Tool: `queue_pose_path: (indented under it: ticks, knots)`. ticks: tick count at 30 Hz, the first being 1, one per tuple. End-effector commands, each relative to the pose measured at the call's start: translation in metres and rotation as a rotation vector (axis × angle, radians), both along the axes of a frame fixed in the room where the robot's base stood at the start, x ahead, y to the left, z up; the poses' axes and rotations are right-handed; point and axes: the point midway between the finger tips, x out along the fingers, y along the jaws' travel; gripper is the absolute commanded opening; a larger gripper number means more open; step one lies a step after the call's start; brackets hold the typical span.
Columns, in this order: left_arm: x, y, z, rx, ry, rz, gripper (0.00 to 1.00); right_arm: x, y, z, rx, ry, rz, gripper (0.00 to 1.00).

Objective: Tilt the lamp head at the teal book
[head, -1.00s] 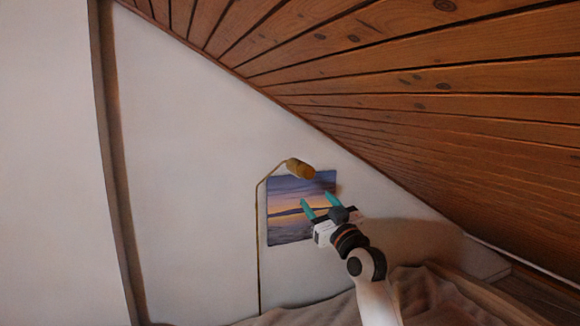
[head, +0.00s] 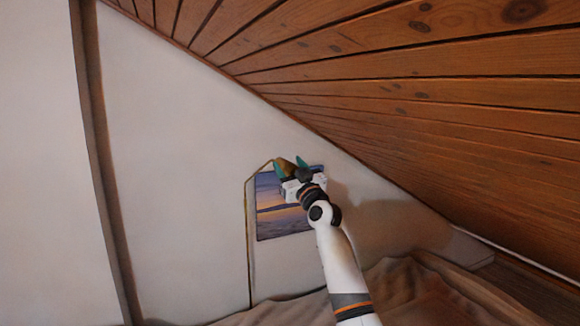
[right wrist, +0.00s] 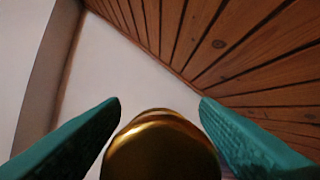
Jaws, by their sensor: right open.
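The brass floor lamp has a thin upright pole (head: 249,240) that bends at the top toward a small lamp head (head: 284,165). In the head view the lamp head is partly hidden by my right gripper (head: 291,165), which is at it. In the right wrist view the rounded gold lamp head (right wrist: 160,150) lies between the two teal fingers of my right gripper (right wrist: 160,115). The fingers are open, with a small visible gap on each side. No teal book shows in either view. My left gripper is not in view.
A sunset picture (head: 270,222) hangs on the white wall behind the lamp and my right arm. The sloping wooden ceiling (head: 420,110) comes down at the right. A brown bed cover (head: 400,285) lies below. The wall at left is clear.

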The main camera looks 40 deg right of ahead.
Motion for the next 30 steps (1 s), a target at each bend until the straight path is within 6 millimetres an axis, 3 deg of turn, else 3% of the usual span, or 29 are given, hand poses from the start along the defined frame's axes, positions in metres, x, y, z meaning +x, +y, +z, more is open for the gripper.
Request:
queue_pose_path:
  ticks: [7,12,15,20,25,30]
  knots:
    - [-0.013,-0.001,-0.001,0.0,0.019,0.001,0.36,0.0,0.0,0.0,0.0,0.001,0.001,0.54]
    - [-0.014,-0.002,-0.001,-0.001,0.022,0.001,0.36,0.0,0.0,0.0,0.0,0.001,0.001,0.26]
    - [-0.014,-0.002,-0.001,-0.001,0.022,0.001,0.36,0.0,0.0,0.0,0.0,0.001,0.001,0.15]
    - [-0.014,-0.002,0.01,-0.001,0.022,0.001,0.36,0.001,0.001,0.003,0.054,-0.013,0.002,0.15]
    - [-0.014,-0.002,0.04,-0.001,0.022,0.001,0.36,0.001,0.0,0.007,0.237,-0.067,0.002,0.15]
    - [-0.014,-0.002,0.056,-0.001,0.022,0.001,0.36,0.0,-0.002,0.003,0.376,-0.109,0.002,0.15]
